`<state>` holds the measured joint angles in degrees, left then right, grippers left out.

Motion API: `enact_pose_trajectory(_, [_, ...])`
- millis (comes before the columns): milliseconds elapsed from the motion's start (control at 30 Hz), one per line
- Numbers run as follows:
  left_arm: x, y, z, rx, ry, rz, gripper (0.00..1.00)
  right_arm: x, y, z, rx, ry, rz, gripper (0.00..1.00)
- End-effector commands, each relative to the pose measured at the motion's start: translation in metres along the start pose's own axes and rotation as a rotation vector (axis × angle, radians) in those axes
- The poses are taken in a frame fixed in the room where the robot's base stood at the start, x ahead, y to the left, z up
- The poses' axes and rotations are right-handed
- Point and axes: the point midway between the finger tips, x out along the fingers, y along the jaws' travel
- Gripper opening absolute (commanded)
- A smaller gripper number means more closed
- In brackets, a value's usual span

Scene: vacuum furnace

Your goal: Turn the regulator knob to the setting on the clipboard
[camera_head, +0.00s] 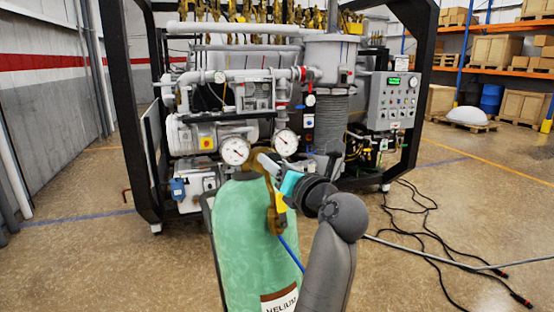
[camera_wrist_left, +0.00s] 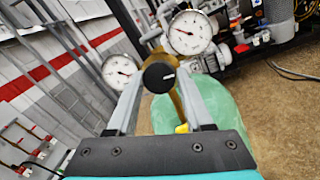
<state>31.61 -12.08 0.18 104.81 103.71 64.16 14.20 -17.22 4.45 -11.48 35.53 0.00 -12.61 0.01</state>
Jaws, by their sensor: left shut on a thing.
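The regulator's black knob (camera_wrist_left: 158,77) shows in the left wrist view, with a white pointer mark on its face aimed to the right. My left gripper (camera_wrist_left: 160,84) has one finger on each side of the knob and is shut on it. In the head view my left gripper (camera_head: 268,165) is at the top of the green helium cylinder (camera_head: 243,235) and hides the knob. Two white dial gauges of the regulator, a left one (camera_head: 235,150) and a right one (camera_head: 286,142), stand above the cylinder; their readings are too small to tell. I see no clipboard. My right gripper is not in view.
The vacuum furnace rig with grey pipes (camera_head: 245,75) stands behind the cylinder, inside a black frame (camera_head: 125,100). A grey control panel (camera_head: 393,100) is at its right. Black cables (camera_head: 430,225) lie on the floor at right. The floor at left is clear.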

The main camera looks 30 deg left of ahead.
Motion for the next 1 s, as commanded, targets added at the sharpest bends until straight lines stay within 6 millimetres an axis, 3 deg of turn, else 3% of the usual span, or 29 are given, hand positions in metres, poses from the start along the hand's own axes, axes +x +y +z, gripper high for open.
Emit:
enact_pose_trajectory(333, [0.0,0.0005,0.0008,0.001,-0.003,0.001,0.0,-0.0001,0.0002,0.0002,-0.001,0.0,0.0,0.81])
enact_pose_trajectory(367, [0.0,0.0005,0.0007,0.001,-0.003,0.001,0.54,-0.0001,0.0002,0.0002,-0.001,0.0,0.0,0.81])
enact_pose_trajectory(600, [0.0,0.0003,0.0005,0.001,-0.002,0.001,0.81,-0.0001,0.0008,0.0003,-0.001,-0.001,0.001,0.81])
enact_pose_trajectory(1000, [0.0,0.0007,0.0016,0.0,-0.001,0.0,0.81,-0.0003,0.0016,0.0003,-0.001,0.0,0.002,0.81])
